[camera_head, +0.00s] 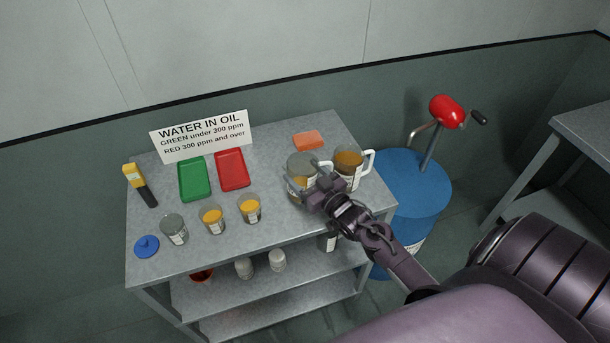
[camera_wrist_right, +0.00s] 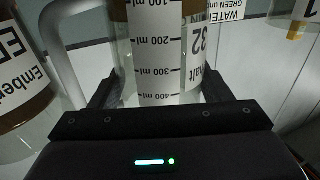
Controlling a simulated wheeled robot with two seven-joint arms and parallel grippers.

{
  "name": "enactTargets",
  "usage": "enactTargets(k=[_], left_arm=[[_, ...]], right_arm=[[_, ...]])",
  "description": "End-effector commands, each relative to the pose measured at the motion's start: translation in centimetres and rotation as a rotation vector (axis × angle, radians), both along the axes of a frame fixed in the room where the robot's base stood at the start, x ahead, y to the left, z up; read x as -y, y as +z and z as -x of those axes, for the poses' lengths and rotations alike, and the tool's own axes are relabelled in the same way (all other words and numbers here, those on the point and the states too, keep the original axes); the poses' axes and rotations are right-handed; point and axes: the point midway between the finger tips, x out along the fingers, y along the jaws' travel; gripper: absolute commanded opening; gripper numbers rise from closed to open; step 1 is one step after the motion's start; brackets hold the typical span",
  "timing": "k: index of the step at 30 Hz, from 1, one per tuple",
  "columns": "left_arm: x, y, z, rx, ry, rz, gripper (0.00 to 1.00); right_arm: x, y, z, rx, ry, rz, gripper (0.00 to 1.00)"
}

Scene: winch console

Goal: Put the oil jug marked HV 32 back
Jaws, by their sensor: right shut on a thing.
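A clear jug (camera_head: 300,163) with a grey top and amber oil stands at the right end of the table's top, partly hidden by my right gripper (camera_head: 318,192). In the right wrist view, the fingers of the right gripper (camera_wrist_right: 160,92) are shut on this jug (camera_wrist_right: 158,45). Its millilitre scale faces the camera, and a label ending in "32" shows at its side. A second jug (camera_head: 348,168) with darker amber oil and a white handle stands close beside it; in the wrist view its label (camera_wrist_right: 20,70) begins "Ember". I cannot tell whether the held jug touches the table.
The metal table (camera_head: 275,158) holds a green tray (camera_head: 194,180), a red tray (camera_head: 232,169), several small jars (camera_head: 212,220), a yellow-and-black tool (camera_head: 140,184), a blue lid (camera_head: 147,245) and an orange block (camera_head: 308,140). A blue drum (camera_head: 415,195) with a red-topped pump stands right of it.

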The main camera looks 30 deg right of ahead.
Motion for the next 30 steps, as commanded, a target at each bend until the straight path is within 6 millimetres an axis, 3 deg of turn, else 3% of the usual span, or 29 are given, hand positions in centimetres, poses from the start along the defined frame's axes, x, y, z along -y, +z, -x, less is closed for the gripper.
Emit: enactTargets(k=[3,16,17,18,22,30], left_arm=[[0.0,0.8,0.0,0.0,0.0,0.0,0.36],[0.0,0.4,0.0,0.0,0.0,0.0,0.36],[0.0,0.4,0.0,0.0,0.0,0.0,0.36],[0.0,0.5,0.0,0.0,0.0,0.0,0.36],[0.0,0.5,0.0,0.001,0.0,0.0,0.36],[0.1,0.3,-0.1,0.001,-0.001,0.001,0.36]], right_arm=[[0.0,-0.6,-0.1,0.003,0.0,0.001,0.32],[0.0,-1.5,0.0,0.003,0.0,0.002,0.32],[0.0,-1.6,0.0,0.002,0.0,0.001,0.73],[0.0,-1.5,0.0,0.002,0.0,0.001,0.78],[0.0,-1.5,0.0,0.001,0.0,0.001,0.93],[0.0,-1.6,0.0,0.001,0.0,0.001,0.93]])
